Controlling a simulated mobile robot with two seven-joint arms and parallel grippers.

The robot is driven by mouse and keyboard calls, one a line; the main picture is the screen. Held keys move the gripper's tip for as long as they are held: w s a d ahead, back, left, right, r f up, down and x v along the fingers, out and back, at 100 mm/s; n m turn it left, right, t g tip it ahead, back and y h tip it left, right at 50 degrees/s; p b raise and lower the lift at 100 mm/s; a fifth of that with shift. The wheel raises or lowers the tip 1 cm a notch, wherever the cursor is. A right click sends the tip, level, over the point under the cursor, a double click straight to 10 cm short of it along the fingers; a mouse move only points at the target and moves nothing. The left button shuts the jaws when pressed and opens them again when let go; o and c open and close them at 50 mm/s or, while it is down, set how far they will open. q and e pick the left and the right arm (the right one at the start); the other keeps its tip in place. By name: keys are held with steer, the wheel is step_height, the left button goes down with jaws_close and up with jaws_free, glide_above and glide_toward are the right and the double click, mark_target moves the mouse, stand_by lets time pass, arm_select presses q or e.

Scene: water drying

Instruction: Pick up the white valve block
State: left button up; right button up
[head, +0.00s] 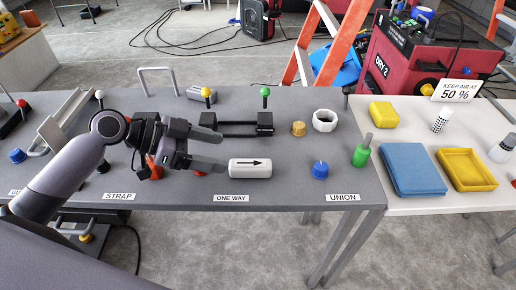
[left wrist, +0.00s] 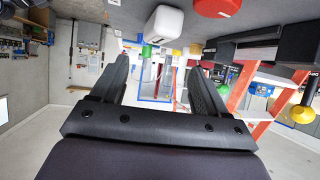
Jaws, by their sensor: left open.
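The white valve block (head: 250,168), with a black arrow pointing right, lies on the grey table behind the ONE WAY label (head: 231,198). It also shows as a white block at the top of the left wrist view (left wrist: 165,23). My left gripper (head: 213,148) is open, its two fingers pointing right. The fingertips are just left of the valve block and a little farther back in the head view. Nothing shows between the fingers in the left wrist view (left wrist: 160,75). My right gripper is not in view.
A black two-post fixture (head: 235,124) stands behind the valve block. A blue knob (head: 320,170), a green bottle-like part (head: 361,155) and a white ring (head: 325,120) are to its right. Red parts lie by my left gripper. The white table holds a blue cloth (head: 412,169) and yellow tray (head: 467,169).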

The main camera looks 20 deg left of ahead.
mark_target(249, 163)
arm_select(q)
steer(key=shift+w, duration=0.2)
steer(key=shift+w+d+f, duration=0.2)
steer(key=shift+d, duration=0.3)
steer(key=shift+s+f+p+x, duration=0.15)
steer(key=shift+p+x, duration=0.15)
steer(key=shift+x, duration=0.7)
steer(key=shift+s+f+p+x, duration=0.1)
steer(key=shift+f+p+x, duration=0.15)
steer(key=shift+x, duration=0.75)
steer(key=shift+s+f+p+x, duration=0.15)
steer(key=shift+p+x, duration=0.2)
steer(key=shift+x, duration=0.65)
steer(key=shift+a, duration=0.15)
steer(key=c, duration=1.2)
